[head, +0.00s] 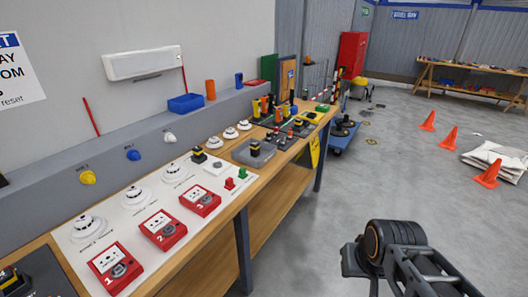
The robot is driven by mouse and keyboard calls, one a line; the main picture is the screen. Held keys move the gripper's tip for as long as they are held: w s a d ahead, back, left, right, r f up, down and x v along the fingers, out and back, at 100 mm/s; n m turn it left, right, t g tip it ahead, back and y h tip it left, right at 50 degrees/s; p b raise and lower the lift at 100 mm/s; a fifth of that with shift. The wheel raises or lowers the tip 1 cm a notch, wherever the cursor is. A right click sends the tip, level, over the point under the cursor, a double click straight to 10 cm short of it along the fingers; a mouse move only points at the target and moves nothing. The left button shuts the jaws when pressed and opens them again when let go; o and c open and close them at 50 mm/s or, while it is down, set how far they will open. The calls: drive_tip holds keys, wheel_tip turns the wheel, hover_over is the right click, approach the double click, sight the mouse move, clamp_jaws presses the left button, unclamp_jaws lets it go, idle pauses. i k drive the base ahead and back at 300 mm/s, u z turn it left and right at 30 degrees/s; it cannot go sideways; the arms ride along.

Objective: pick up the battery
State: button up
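No object is plainly marked as the battery. Small black blocks with yellow bands look like possible batteries. One black-and-yellow block (198,155) stands on the white panel behind the red call-point boxes. Another black-and-yellow block (254,149) sits in a grey tray (240,157) farther along the bench. A third black-and-yellow piece (12,280) is cut off at the lower left. I cannot tell which one is the battery. My dark arm shows at the lower right, over the floor and apart from the bench. My gripper's fingertips do not show.
The wooden bench (222,222) runs along the left wall. Its white panel (128,222) carries several red boxes and white detectors. A blue bin (186,103) sits on the ledge.

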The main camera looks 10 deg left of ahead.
sight(255, 146)
drive_tip(key=z, duration=0.4)
drive_tip(key=k, duration=0.5)
drive_tip(key=z, duration=0.35)
drive_tip(key=i, duration=1.45)
drive_tip(key=u, duration=1.2)
drive_tip(key=i, duration=1.05)
drive_tip(key=u, duration=1.2)
drive_tip(key=i, duration=0.25)
drive_tip(key=u, duration=0.25)
